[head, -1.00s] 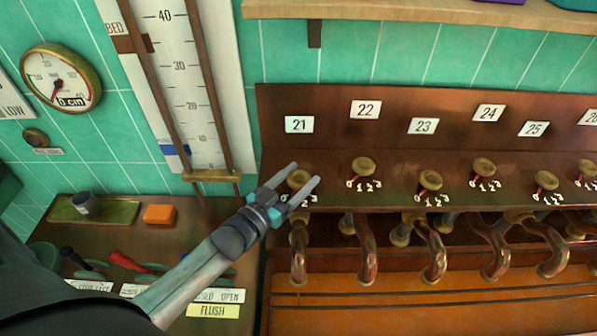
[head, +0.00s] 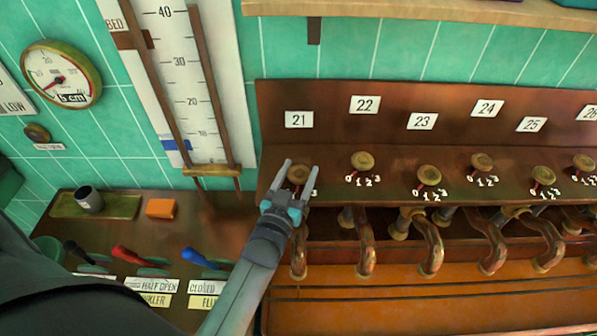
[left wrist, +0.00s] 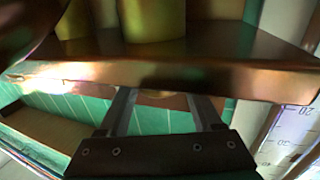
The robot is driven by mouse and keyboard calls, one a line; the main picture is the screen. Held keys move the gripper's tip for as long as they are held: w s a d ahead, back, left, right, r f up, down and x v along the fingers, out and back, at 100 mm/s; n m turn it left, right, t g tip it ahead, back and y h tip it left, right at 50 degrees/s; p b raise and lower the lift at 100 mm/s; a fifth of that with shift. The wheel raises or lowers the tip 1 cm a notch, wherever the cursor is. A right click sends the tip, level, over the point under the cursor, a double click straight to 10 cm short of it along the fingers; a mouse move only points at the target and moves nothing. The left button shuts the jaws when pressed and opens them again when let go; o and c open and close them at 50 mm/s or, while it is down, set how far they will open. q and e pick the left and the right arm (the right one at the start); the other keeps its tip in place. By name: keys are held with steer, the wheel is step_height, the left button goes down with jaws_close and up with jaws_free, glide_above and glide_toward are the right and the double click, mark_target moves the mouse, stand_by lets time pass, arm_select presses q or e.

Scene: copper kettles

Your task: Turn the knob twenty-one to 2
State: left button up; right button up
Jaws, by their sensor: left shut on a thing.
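The brass knob twenty-one (head: 299,174) is on the sloping wooden panel, below the white card 21 (head: 299,119). My left gripper (head: 297,168) has one finger on each side of this knob and is shut on it. The fingers and wrist cover the knob's red pointer and most of its scale; only the 3 shows at the right, so I cannot read its setting. In the left wrist view, the two fingers (left wrist: 163,108) reach past a wooden edge, and the knob is hardly visible there. My right gripper is not in view.
More knobs (head: 363,161) stand to the right, with curved copper pipes (head: 366,250) below. Levers (head: 127,256) stand on the bench at lower left, near an orange block (head: 161,208). A round gauge (head: 62,74) hangs at left. A shelf (head: 420,12) overhangs the panel.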

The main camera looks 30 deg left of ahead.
arm_select(q)
steer(key=o, duration=1.4)
steer(key=shift+c, duration=0.2)
steer(key=s+d+b, duration=0.1)
steer(key=s+d, duration=0.1)
steer(key=s, duration=1.3)
steer(key=shift+b, duration=0.35)
